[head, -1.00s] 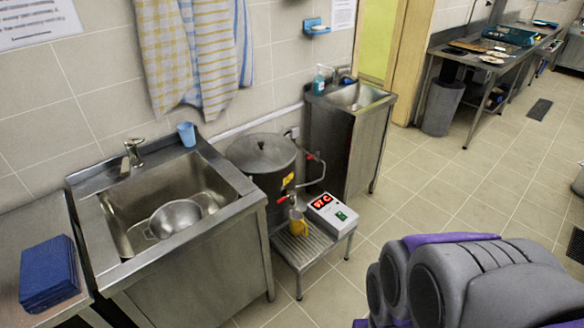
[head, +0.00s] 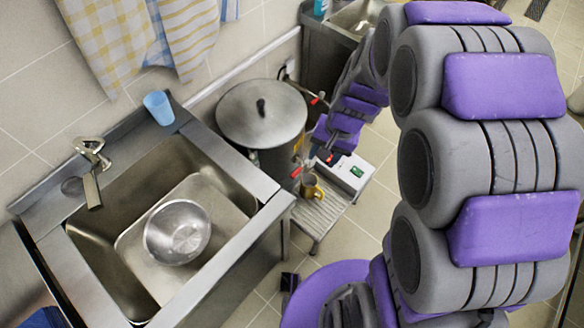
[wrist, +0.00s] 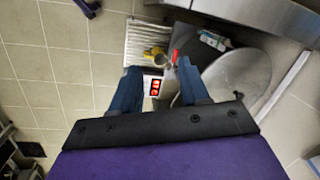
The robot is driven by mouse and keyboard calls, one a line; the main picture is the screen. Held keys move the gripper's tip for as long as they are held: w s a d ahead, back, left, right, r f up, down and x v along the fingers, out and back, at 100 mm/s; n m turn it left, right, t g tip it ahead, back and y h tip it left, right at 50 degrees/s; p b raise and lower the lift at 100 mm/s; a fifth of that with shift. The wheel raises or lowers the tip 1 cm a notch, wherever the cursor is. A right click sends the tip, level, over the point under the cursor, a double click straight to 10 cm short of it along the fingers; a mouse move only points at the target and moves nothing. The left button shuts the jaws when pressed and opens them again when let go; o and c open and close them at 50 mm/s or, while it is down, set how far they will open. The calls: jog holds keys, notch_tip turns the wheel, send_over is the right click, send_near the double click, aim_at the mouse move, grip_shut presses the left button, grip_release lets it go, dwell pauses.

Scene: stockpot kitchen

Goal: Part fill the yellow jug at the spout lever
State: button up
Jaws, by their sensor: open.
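The yellow jug (head: 311,188) stands upright on the slatted metal stand (head: 322,215), in front of the stockpot (head: 262,120). A red spout lever (head: 295,172) is beside and above the jug. In the wrist view the jug (wrist: 153,52) and the red lever (wrist: 175,57) lie beyond my fingertips. My gripper (wrist: 160,80) is open, its two dark blue fingers apart with nothing held. In the head view my gripper (head: 318,151) hangs over the stand's rear, beside the pot, partly hidden by my arm. The water level in the jug cannot be made out.
The sink (head: 120,235) at left holds a steel colander (head: 177,232). Open tiled floor lies in front.

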jog(key=w+f+m+p, duration=0.2)
jog(key=w+f, duration=0.6)
jog(key=m+t, duration=0.2)
send_over(294, 174)
jog(key=s, duration=0.1)
notch_tip(294, 174, down, 21)
jog(key=f, duration=0.2)
jog(key=d+f, duration=0.1)
jog(key=f, duration=0.1)
jog(key=w+f+b, duration=0.1)
jog(key=f, duration=0.2)
jog(key=shift+d, duration=0.2)
jog(key=shift+a+f, duration=0.7)
jog(key=shift+a, duration=0.05)
jog(key=shift+w+d, duration=0.1)
jog(key=shift+d, duration=0.15)
jog(key=shift+d+r, duration=0.1)
jog(key=shift+d, duration=0.2)
jog(key=c, duration=0.3)
jog(key=shift+a, duration=0.3)
grip_shut()
